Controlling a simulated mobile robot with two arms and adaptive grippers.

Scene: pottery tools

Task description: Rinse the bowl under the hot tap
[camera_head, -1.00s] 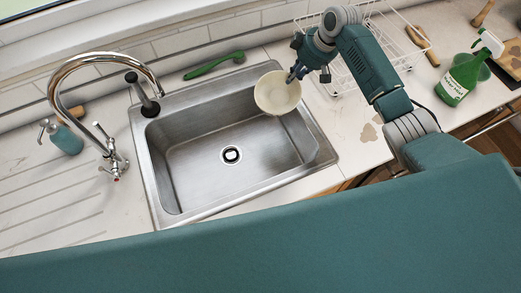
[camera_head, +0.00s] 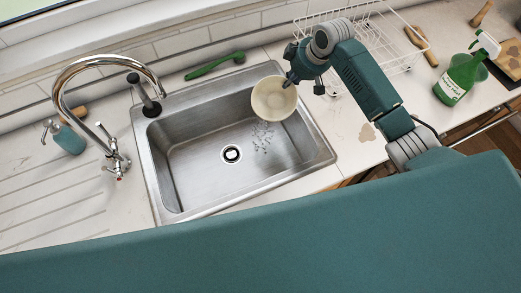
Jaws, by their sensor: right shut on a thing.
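A cream bowl (camera_head: 272,99) is over the back right part of the steel sink (camera_head: 322,160), above the basin. My right gripper (camera_head: 289,82) is shut on the bowl's right rim. The bowl is tilted, and a cluster of clear water drops (camera_head: 262,136) shows just below it, over the basin. The chrome tap (camera_head: 62,92) stands left of the sink, its curved spout reaching right toward the sink's back left corner. A lever and a small red mark (camera_head: 119,177) are at its base. No stream shows from the spout. My left gripper is not in view.
A green brush (camera_head: 215,65) lies behind the sink, near a dark sprayer (camera_head: 145,95). A teal soap bottle (camera_head: 67,138) stands left of the tap. A white wire rack (camera_head: 385,45) is behind my right arm. A green spray bottle (camera_head: 456,80) stands right.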

